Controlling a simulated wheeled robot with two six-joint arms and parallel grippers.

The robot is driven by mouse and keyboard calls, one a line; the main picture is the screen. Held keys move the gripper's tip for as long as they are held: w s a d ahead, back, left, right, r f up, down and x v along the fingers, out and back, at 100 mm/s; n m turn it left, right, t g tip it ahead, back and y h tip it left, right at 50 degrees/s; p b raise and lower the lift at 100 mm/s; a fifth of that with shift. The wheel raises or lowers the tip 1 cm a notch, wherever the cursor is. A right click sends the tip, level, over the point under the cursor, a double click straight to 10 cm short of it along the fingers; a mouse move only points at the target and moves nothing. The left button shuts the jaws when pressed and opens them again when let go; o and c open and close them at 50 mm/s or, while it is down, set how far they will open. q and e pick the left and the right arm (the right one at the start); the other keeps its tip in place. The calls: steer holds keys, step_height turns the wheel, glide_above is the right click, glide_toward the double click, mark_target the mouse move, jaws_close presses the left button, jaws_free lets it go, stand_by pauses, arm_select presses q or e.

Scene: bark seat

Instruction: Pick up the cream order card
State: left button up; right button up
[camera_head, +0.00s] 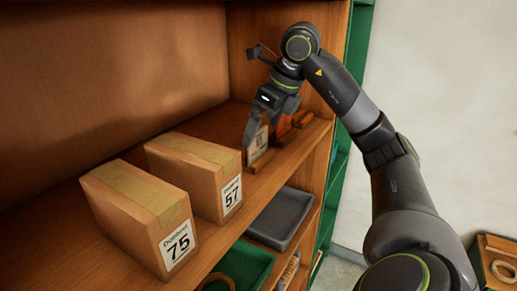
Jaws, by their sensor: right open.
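A cream card (258,147) with dark print, which looks like the order card, stands upright on a small wooden base (260,163) near the shelf's front edge. My right gripper (252,132) points down at the card from above, with its finger tips close to the card's upper left edge. It is open. I cannot tell whether a finger touches the card, and the gripper hides part of it. My left gripper is not in view.
Two cardboard boxes marked 75 (140,215) and 57 (200,175) stand left of the card. Small orange-brown wooden pieces (301,118) lie close on its right. A dark grey tray (281,218) and a green bin (240,267) are below the shelf.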

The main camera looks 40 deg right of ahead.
mark_target(259, 136)
steer(key=b+x, duration=0.1)
steer(key=x, duration=0.2)
steer(key=shift+w+f, duration=0.1)
steer(key=shift+w, duration=0.05)
steer(key=shift+x, duration=0.75)
steer(key=shift+d, duration=0.1)
steer(key=c, duration=1)
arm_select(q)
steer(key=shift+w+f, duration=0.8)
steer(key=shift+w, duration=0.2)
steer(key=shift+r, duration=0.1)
arm_select(e)
steer(key=shift+r, duration=0.25)
